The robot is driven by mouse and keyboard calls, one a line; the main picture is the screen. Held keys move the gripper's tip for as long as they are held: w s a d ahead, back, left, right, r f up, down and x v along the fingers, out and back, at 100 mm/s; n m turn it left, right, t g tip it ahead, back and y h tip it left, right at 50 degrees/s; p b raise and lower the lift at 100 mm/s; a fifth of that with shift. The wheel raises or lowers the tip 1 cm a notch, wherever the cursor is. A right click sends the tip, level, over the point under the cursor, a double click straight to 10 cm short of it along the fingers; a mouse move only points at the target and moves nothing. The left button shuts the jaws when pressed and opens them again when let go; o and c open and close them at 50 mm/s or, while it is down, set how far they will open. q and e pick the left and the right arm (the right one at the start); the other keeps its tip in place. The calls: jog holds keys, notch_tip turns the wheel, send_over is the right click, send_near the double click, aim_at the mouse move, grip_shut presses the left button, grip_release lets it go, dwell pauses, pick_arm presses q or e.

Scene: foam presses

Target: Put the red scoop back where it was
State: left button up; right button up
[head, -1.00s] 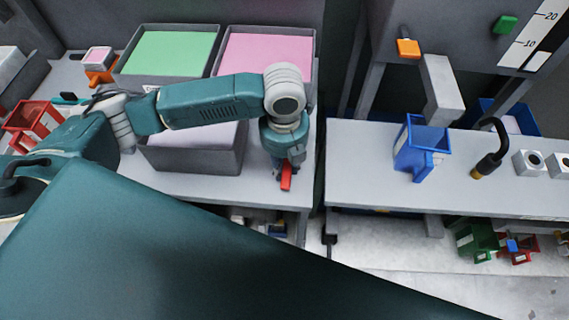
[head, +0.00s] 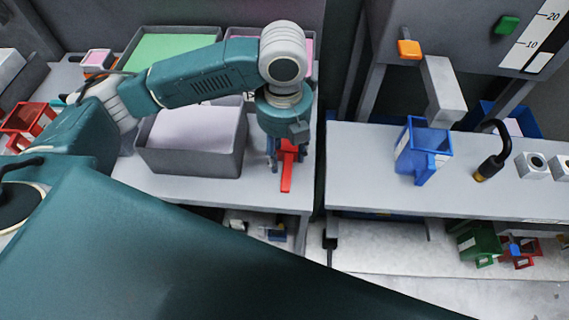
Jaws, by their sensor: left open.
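A red scoop (head: 287,175) shows on the front right part of the left bench, directly under my left gripper. Its narrow handle points toward the bench's front edge, and its upper part is partly hidden by the gripper. My left gripper (head: 287,156) comes down over it with its jaws open. The fingers are at either side of the red piece; whether they touch it I cannot tell. My right gripper is not in view.
A grey bin with white contents (head: 190,165) stands just left of the scoop. A green-filled bin (head: 170,47) and a pink-filled bin stand behind. A blue scoop (head: 422,150) is on the right bench (head: 370,185), across a gap. A red container (head: 27,121) is at far left.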

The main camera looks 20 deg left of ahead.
pick_arm(q)
jog(key=shift+r, duration=2.35)
jog(key=shift+s, duration=0.1)
